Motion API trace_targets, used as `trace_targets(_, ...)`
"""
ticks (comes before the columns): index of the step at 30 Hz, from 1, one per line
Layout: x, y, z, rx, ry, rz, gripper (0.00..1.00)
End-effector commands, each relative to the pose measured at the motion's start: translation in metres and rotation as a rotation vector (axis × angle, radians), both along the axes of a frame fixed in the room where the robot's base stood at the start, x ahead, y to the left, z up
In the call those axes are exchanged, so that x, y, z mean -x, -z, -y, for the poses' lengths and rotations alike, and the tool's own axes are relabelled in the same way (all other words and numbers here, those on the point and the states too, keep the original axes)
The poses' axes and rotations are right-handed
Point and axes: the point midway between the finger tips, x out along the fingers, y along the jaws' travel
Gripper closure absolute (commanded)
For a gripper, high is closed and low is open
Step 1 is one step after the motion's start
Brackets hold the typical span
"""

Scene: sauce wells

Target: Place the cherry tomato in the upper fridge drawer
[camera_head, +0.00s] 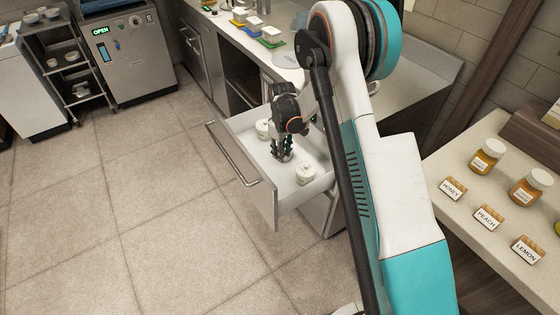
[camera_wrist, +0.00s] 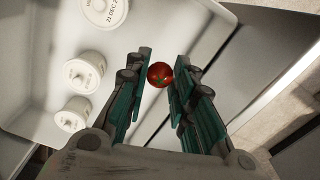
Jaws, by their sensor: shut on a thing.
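The cherry tomato (camera_wrist: 160,74) is small, round and red. In the wrist view it sits between the two fingertips of my gripper (camera_wrist: 160,80), which is shut on it. In the head view my gripper (camera_head: 281,158) points down inside the open drawer (camera_head: 232,148), and the tomato cannot be made out there. In the wrist view the drawer's white floor (camera_wrist: 115,45) lies below the tomato. The height of the tomato above the floor cannot be told.
White lidded pots stand in the drawer: one (camera_head: 306,174) right of my gripper, another (camera_head: 263,128) behind it; the wrist view shows several. Honey jars (camera_head: 487,156) and label cards (camera_head: 453,189) are on the right counter. The tiled floor (camera_head: 150,210) is clear.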

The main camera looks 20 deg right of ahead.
Motion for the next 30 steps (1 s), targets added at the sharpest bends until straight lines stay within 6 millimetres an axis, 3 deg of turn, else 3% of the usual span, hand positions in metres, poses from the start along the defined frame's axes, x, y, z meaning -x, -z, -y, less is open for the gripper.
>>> trace_targets(8, -0.008, 0.038, 0.0, 0.0, -0.048, 0.0, 0.87)
trace_targets(24, -0.008, 0.162, 0.0, 0.0, -0.045, 0.0, 0.87)
trace_targets(30, -0.007, 0.177, 0.0, 0.0, -0.045, 0.0, 0.87)
